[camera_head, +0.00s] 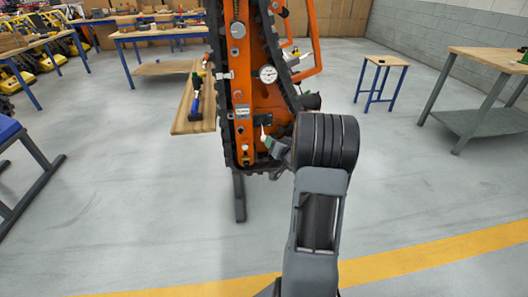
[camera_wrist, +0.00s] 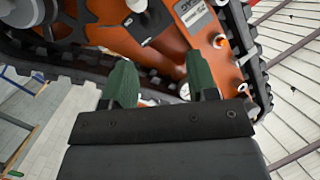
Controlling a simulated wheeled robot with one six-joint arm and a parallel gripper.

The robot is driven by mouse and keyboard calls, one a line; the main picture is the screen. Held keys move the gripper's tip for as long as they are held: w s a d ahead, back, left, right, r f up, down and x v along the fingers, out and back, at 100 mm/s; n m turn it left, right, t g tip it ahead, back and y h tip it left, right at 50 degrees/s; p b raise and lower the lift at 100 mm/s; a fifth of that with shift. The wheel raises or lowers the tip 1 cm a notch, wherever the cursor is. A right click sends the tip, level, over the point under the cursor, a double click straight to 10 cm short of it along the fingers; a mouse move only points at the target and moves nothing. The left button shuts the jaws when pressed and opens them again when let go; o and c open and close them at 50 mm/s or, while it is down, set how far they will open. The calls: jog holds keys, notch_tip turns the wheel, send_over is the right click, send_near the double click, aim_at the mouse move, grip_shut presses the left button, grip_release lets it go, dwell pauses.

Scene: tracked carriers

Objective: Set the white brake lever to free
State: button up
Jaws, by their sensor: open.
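The orange tracked carrier (camera_head: 243,70) stands tilted steeply in the middle of the head view. A small white lever (camera_head: 263,132) sits low on its orange side, near a black plate. In the wrist view a white handle-like part (camera_wrist: 137,5) rises from a black plate (camera_wrist: 157,28) at the top edge; it looks like the same lever, cut off by the frame. Its marked positions cannot be read. My gripper (camera_wrist: 160,68) has its two green fingers apart, with orange panel showing between them. The lever appears beyond the fingertips, not between them. In the head view my wrist partly hides the fingers.
A round gauge (camera_head: 268,74) and a grey label (camera_head: 243,112) are on the carrier's side. Black track surrounds the panel. A wooden bench (camera_head: 487,60) and a small table (camera_head: 385,62) stand right. The floor (camera_head: 150,220) is clear at front left.

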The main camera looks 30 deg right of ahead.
jog(key=t+y+b, duration=0.1)
jog(key=t+b, duration=0.1)
send_near(264, 138)
jog(key=s, duration=0.2)
jog(key=d, duration=0.1)
jog(key=shift+m+y, duration=0.3)
jog(key=shift+m, duration=0.1)
jog(key=w, duration=0.4)
jog(key=w+b, duration=0.1)
jog(key=w, duration=0.3)
jog(key=w+f, duration=0.1)
jog(key=w, duration=0.4)
jog(key=shift+d+b, duration=0.1)
jog(key=shift+b, duration=0.25)
jog(key=shift+c, duration=0.5)
grip_shut()
jog(key=shift+r, duration=0.1)
